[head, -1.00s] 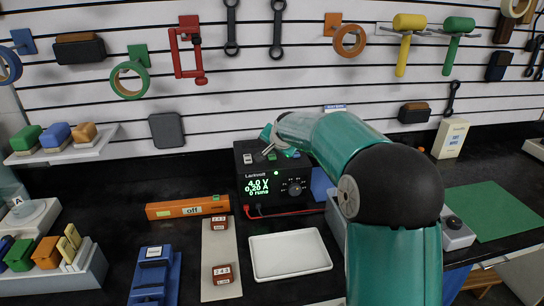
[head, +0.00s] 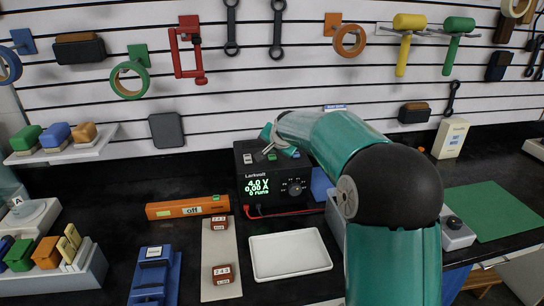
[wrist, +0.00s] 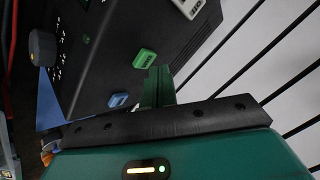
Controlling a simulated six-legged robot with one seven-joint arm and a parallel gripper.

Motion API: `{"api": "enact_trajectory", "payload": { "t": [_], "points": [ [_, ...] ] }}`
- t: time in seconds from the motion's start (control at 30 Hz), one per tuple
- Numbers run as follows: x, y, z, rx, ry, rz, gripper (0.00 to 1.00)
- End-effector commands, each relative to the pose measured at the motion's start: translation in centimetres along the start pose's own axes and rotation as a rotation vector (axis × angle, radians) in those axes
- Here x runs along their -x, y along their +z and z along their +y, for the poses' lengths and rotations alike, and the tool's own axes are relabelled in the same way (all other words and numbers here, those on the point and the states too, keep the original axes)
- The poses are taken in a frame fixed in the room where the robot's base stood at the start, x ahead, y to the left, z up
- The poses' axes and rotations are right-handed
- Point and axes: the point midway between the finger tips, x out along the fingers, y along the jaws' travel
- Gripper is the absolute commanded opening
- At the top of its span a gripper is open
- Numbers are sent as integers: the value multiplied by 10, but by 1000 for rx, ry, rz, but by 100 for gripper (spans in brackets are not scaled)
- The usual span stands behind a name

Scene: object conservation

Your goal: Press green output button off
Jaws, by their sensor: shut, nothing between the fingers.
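The black Larkwell power supply (head: 278,174) stands at the back of the bench, with its green display reading 4.0 V, 0.00 A and 0 runs. On its top are a white button (wrist: 188,7), a green output button (wrist: 144,59) and a blue button (wrist: 118,100). The green button also shows in the head view (head: 271,156). My gripper (wrist: 158,78) is shut and empty, with its fingertips close beside the green button in the wrist view. I cannot tell whether they touch it. In the head view my arm mostly hides the gripper.
A red and black lead (head: 285,213) runs along the supply's front. An orange bar marked off (head: 188,207) lies to its left. A white tray (head: 290,274) and a pale strip with two small red-brown blocks lie in front.

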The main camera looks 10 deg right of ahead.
Motion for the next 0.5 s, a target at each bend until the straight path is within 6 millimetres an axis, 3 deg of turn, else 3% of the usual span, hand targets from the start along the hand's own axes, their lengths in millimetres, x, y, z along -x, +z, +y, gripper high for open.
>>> {"api": "enact_trajectory", "payload": {
  "t": [0.5],
  "points": [
    [28,-20,-21,1,-2,1,0]
  ]
}}
